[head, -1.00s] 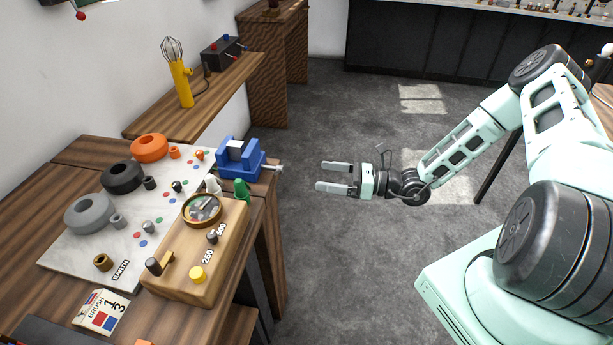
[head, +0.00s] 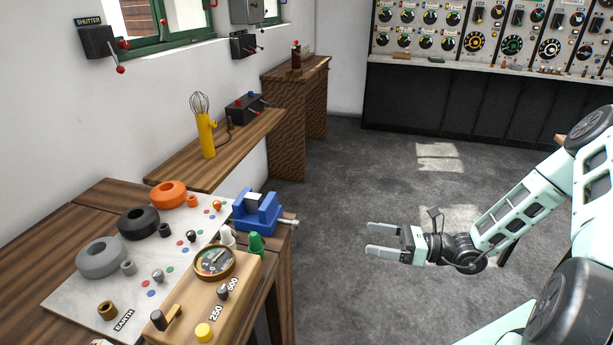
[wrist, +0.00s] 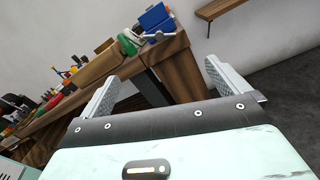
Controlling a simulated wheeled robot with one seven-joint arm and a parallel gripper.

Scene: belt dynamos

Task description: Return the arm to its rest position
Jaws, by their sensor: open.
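My arm (head: 510,215) reaches in from the right in the head view, bent at the elbow. My gripper (head: 382,242) is at its end, over the open grey floor to the right of the workbench. Its two fingers point left and stand apart with nothing between them. In the wrist view my gripper (wrist: 160,88) also shows two spread fingers, empty. Beyond them the workbench edge and a blue vise appear, tilted. The gripper touches nothing.
The workbench (head: 150,210) on the left carries a wooden meter box (head: 205,300), a blue vise (head: 258,212) and several coloured rings. A shelf (head: 240,145) holds a yellow whisk-like tool (head: 206,132). Grey floor (head: 370,180) is clear. A panel wall (head: 480,100) stands at the back.

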